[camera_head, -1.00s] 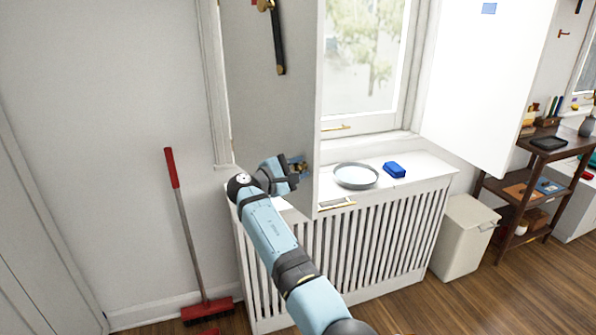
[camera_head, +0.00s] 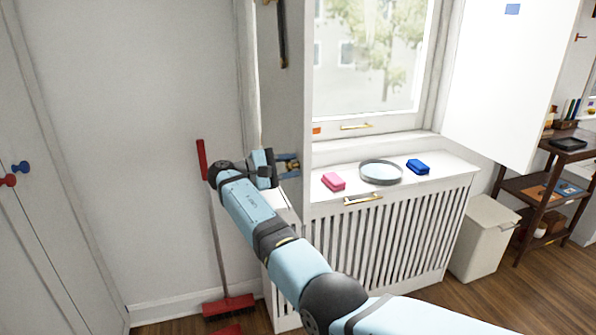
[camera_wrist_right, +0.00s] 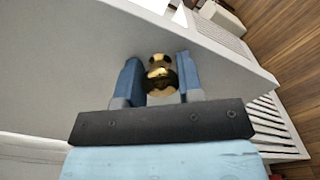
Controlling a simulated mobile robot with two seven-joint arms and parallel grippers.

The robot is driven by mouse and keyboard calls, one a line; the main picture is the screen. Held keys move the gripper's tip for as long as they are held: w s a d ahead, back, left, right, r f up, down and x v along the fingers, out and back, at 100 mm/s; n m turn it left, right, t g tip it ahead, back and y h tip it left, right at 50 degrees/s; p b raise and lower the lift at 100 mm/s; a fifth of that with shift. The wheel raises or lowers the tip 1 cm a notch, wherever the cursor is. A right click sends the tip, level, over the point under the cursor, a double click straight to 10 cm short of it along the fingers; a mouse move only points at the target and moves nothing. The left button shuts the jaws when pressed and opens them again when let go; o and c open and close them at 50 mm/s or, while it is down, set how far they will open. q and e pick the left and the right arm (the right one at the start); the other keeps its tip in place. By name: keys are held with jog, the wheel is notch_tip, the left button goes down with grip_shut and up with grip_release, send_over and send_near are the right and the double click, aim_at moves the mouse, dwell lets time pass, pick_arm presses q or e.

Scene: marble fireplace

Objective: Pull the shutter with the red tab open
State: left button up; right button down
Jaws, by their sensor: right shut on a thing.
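A grey-white shutter panel (camera_head: 289,98) stands at the left side of the window, turned nearly edge-on to the head camera. My right gripper (camera_head: 288,165) is at its lower part. In the right wrist view, the blue fingers (camera_wrist_right: 160,82) are closed around a brass knob (camera_wrist_right: 161,75) on the panel's flat face. A small orange-red patch (camera_head: 316,130) shows just right of the panel's edge; I cannot tell whether it is on the shutter. The opposite white shutter (camera_head: 492,80) stands swung out at the right, with a blue tab (camera_head: 512,9). My left gripper is out of view.
The radiator cover's top (camera_head: 440,172) holds a pink block (camera_head: 333,181), a round grey dish (camera_head: 381,172) and a blue block (camera_head: 417,167). A red broom (camera_head: 227,305) leans on the left wall. A bin (camera_head: 483,238) and dark shelf (camera_head: 545,190) are at right.

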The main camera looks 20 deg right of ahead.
jog(key=shift+a+r+g, duration=0.1)
jog(key=shift+a+g, duration=0.2)
jog(key=shift+a, duration=0.3)
jog(key=c, duration=0.8)
grip_release()
jog(key=shift+o, duration=0.2)
jog(key=a+b, duration=0.2)
jog(key=a, duration=0.5)
jog(key=shift+a, duration=0.25)
jog(key=shift+s, duration=0.1)
